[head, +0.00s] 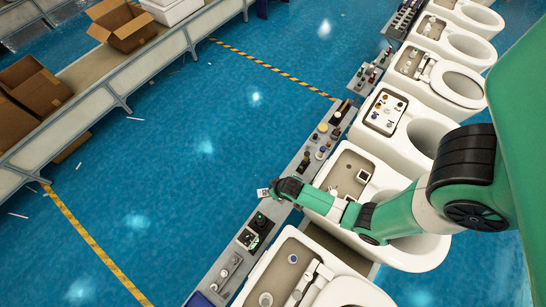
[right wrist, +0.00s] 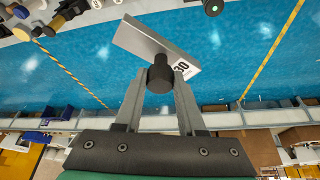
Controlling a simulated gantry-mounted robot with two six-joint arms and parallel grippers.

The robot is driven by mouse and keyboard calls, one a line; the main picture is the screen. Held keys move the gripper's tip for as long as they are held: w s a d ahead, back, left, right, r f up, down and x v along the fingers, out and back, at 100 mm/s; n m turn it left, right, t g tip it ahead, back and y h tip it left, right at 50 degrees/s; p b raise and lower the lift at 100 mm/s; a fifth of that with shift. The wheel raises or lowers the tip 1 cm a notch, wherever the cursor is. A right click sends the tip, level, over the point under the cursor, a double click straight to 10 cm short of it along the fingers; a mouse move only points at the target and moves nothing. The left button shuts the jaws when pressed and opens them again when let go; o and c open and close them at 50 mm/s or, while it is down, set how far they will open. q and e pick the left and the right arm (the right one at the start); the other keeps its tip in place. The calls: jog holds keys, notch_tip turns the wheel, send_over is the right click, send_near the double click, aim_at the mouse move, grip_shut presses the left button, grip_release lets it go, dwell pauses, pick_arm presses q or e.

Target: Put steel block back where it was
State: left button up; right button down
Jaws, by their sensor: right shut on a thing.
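The steel block (right wrist: 150,40) is a flat grey metal piece with a white label reading 30 and a black round knob (right wrist: 160,74). My right gripper (right wrist: 160,82) is shut on it by the knob, and the block sits tilted beyond the fingertips. In the head view the block (head: 262,193) shows its white label at the tip of my right gripper (head: 277,190). It is at the left edge of the narrow grey shelf (head: 284,208), beside the toilets. The dark gripper body hides part of the shelf. My left gripper is not in view.
The shelf holds a dial device (head: 248,238) and metal parts (head: 228,268) nearer, and several knobs (head: 322,128) farther off. White toilets (head: 350,172) stand in a row at its right. Blue floor (head: 170,190) lies open at left, before a conveyor with cardboard boxes (head: 122,25).

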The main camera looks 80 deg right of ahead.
notch_tip(320, 180, down, 26)
jog(key=b, duration=2)
jog(key=shift+r, duration=0.2)
notch_tip(320, 180, down, 4)
jog(key=shift+a+r+b, duration=0.1)
jog(key=shift+b, duration=1.1)
jog(key=shift+f+b, duration=0.55)
jog(key=shift+f, duration=0.05)
